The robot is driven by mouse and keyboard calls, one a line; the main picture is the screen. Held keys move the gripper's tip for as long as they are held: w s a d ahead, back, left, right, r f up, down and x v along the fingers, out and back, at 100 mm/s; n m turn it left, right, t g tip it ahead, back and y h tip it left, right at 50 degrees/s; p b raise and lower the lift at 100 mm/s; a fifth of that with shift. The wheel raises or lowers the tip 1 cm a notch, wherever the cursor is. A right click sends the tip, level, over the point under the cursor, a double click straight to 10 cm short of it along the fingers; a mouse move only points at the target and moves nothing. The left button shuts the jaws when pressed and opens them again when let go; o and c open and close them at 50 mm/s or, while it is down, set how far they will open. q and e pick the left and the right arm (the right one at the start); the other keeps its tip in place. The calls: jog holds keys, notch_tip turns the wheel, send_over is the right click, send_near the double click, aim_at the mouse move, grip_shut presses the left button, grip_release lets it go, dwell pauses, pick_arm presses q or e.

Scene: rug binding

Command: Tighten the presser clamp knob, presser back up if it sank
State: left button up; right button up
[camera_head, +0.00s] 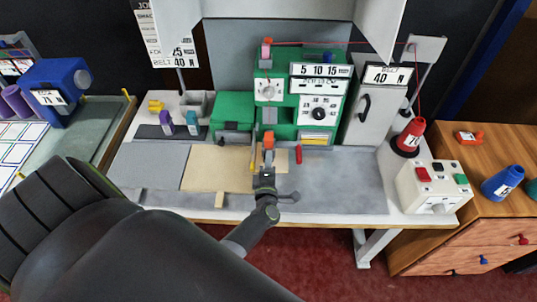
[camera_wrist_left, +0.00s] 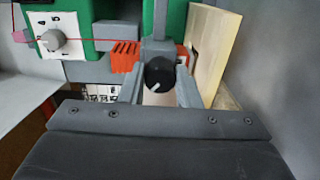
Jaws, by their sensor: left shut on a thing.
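The green binding machine (camera_head: 302,105) stands at the back of the table. In the left wrist view a round black knob (camera_wrist_left: 159,73) with a white pointer line sits at the lower end of a grey vertical bar (camera_wrist_left: 160,28). The pointer slants down to the left. My left gripper (camera_head: 267,168) is at the machine's front, and in the wrist view its two fingers (camera_wrist_left: 160,88) are shut on the knob's sides. Orange parts (camera_wrist_left: 124,57) show beside the bar. In the head view my gripper hides the knob, and the presser's height cannot be told. My right gripper is not in view.
A tan rug piece (camera_head: 215,168) lies on the grey table left of my gripper. A red thread runs from the machine to a red cone (camera_head: 412,135) at right. A control box (camera_head: 437,188) stands at the right front.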

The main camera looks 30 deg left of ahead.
pick_arm(q)
jog(key=m+p, duration=0.2)
jog(key=m, duration=0.3)
jog(key=shift+m+y+p, duration=0.3)
jog(key=shift+m+p, duration=0.45)
jog(key=shift+m, duration=1.55)
jog(key=shift+f, duration=0.1)
jog(key=o, duration=1)
